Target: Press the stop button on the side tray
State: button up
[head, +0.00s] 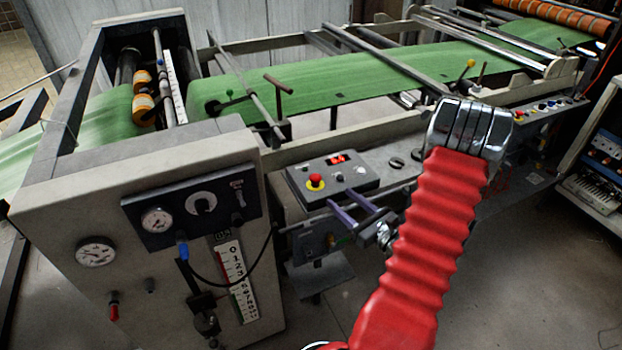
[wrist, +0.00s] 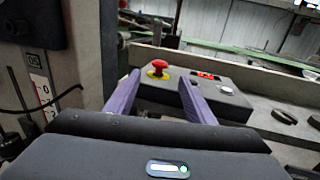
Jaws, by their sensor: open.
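The stop button is a red mushroom head on a yellow base (head: 315,182), on a dark sloped control box (head: 358,186). The box sits on the side tray (head: 408,178) beside the machine. In the wrist view the red button (wrist: 159,65) shows between my two purple fingers, nearer the left one. My gripper (head: 346,206) is open and empty, in front of the box's near edge. The fingers point toward the box. The head view shows them just below and right of the button; the exact gap to it is hard to tell.
A grey cabinet with gauges (head: 95,252) stands close on the left, with a cable looping from its front. Green sack web (head: 300,85) runs behind the tray. Another button row (head: 548,106) lies farther right.

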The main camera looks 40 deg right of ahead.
aim_at(319, 180)
jog(key=w, duration=1.3)
jog(key=shift+w+d, duration=0.4)
jog(key=shift+c, duration=0.3)
grip_shut()
